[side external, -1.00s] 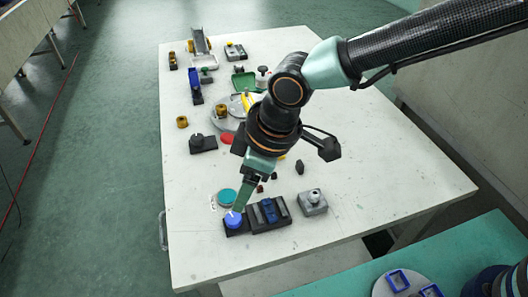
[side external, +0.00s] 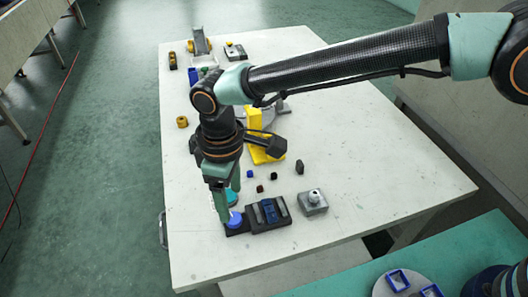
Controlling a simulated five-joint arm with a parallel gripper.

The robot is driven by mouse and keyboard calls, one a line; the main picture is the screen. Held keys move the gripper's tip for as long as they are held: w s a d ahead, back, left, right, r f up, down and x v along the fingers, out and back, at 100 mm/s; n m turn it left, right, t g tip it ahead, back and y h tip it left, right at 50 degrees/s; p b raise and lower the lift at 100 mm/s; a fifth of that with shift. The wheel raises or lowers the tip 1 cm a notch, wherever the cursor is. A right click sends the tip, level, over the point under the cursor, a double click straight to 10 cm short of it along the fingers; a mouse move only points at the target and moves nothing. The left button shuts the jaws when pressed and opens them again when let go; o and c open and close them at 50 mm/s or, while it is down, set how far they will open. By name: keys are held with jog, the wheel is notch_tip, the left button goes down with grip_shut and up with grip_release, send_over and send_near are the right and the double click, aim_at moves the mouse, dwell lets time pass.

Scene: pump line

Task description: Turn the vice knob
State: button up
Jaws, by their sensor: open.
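The vice (side external: 266,214) is a low black block with a blue part on it, near the front of the white table. A round blue knob (side external: 235,219) sits at its left end, which I take as the vice knob. My gripper (side external: 229,212) points down at the knob, its teal fingers open. One finger is at the knob's left edge; I cannot tell whether it touches. The other finger is partly behind, near a teal disc (side external: 231,198) that is mostly hidden.
A grey block with a round top (side external: 313,202) stands right of the vice. Several small dark pieces (side external: 274,176) lie behind it. A yellow bracket (side external: 262,145) stands farther back, partly covered by my arm. The table (side external: 380,190) is clear on the right.

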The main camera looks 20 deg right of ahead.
aim_at(233, 218)
jog(key=shift+f, duration=3.15)
grip_shut()
